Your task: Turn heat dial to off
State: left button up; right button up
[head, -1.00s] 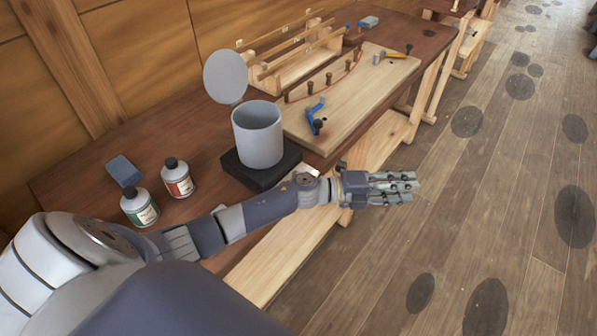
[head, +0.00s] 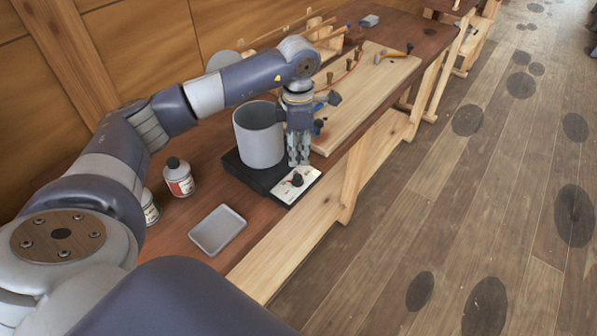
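The heat dial is a small dark knob (head: 297,180) on a white panel (head: 307,183) at the front of a black heater base (head: 245,172). A grey pot (head: 258,137) stands on the base. My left gripper (head: 298,163) points down just above and behind the knob, beside the pot's right side. Its fingers look close together, but I cannot tell whether they are open or shut. I see no clear contact with the knob. My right gripper is not in view.
A grey tray (head: 217,230) lies on the bench in front of the base. A red-labelled bottle (head: 179,178) and a partly hidden bottle (head: 150,207) stand to the left. A wooden board (head: 372,80) with pegs lies beyond my gripper. The floor at right is open.

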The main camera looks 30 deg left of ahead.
aim_at(298, 176)
pick_arm(q)
notch_tip(298, 176, down, 8)
jog(key=shift+f+p, duration=0.15)
jog(key=shift+p, duration=0.85)
jog(key=shift+f, duration=0.4)
grip_shut()
